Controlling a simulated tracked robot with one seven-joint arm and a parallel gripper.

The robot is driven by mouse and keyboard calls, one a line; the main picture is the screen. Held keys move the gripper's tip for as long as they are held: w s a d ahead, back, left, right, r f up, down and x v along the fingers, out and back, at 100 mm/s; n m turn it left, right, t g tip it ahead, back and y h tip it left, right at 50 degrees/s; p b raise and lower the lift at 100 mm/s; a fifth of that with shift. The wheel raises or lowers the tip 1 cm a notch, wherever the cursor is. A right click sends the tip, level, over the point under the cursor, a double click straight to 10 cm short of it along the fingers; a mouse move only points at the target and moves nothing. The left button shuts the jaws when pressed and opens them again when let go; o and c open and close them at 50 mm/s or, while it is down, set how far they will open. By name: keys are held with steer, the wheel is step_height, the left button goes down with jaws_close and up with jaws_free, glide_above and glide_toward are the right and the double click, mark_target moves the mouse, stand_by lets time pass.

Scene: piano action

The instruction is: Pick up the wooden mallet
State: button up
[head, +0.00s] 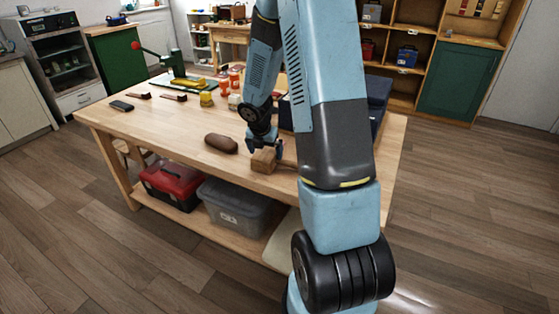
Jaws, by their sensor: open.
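The wooden mallet (264,162) lies on the wooden workbench (180,132) near its front edge. Its blocky head shows, and its handle runs right until my arm hides it. My gripper (265,150) is just above and behind the mallet head, small in the view. It is open, with nothing seen between its fingers. Whether a finger touches the mallet I cannot tell.
A brown rounded object (221,143) lies left of the mallet. A yellow item (206,99) and several small jars stand farther back. A red toolbox (171,184) and a grey bin (236,207) sit on the lower shelf. The bench's left front is clear.

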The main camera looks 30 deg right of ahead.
steer(key=shift+c, duration=0.3)
steer(key=shift+s+f, duration=0.1)
steer(key=c, duration=1.2)
steer(key=shift+c, duration=0.2)
